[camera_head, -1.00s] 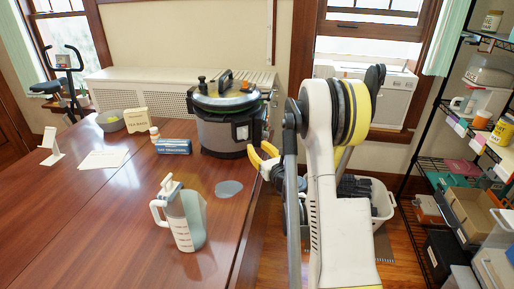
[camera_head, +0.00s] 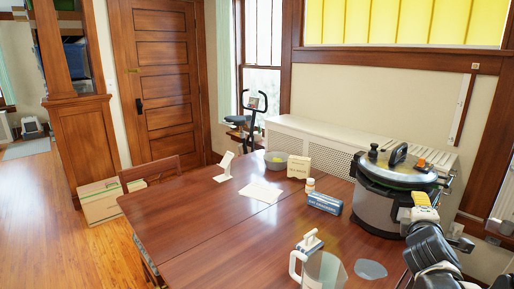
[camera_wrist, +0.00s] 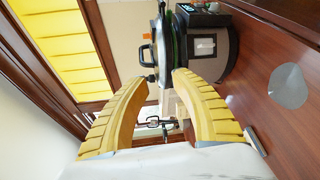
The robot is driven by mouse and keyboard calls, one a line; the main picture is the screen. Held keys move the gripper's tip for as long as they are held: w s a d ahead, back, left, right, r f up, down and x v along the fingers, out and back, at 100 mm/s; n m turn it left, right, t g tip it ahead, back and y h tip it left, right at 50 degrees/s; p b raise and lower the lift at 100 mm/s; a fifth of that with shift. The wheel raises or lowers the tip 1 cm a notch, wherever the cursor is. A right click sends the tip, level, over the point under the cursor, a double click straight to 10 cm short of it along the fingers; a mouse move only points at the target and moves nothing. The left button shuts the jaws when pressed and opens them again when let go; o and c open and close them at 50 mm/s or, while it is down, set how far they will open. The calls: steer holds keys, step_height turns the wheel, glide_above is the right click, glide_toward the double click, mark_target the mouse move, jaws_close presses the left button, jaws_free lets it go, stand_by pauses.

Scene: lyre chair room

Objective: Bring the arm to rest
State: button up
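My gripper (camera_wrist: 152,88) shows in the wrist view as two yellow ridged fingers set apart, with nothing between them. In the head view my gripper (camera_head: 424,203) is at the lower right, in front of the large pressure cooker, with my dark arm links below it. The pressure cooker (camera_head: 382,205) stands on the wooden table (camera_head: 190,213), its lid on. It also shows in the wrist view (camera_wrist: 205,60), beyond the fingers. Whether my gripper touches the cooker cannot be told from the head view.
A measuring pitcher (camera_head: 322,272) and a grey disc (camera_head: 370,269) are at the table's near side. A blue box (camera_head: 325,203), a small bottle (camera_head: 310,185), a bowl (camera_head: 276,160) and paper cards (camera_head: 260,192) lie farther back. A cardboard box (camera_head: 100,203) and open floor are at left.

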steer(key=s+a+f+m+g+y, duration=0.3)
steer(key=s+a+m, duration=0.4)
steer(key=s+a, duration=0.4)
steer(key=s+a+f+m+g+y, duration=0.4)
steer(key=s+a+f+m+y, duration=0.1)
steer(key=s+a, duration=0.7)
steer(key=shift+a+f+m, duration=0.65)
steer(key=shift+f+m, duration=0.05)
steer(key=shift+m, duration=0.2)
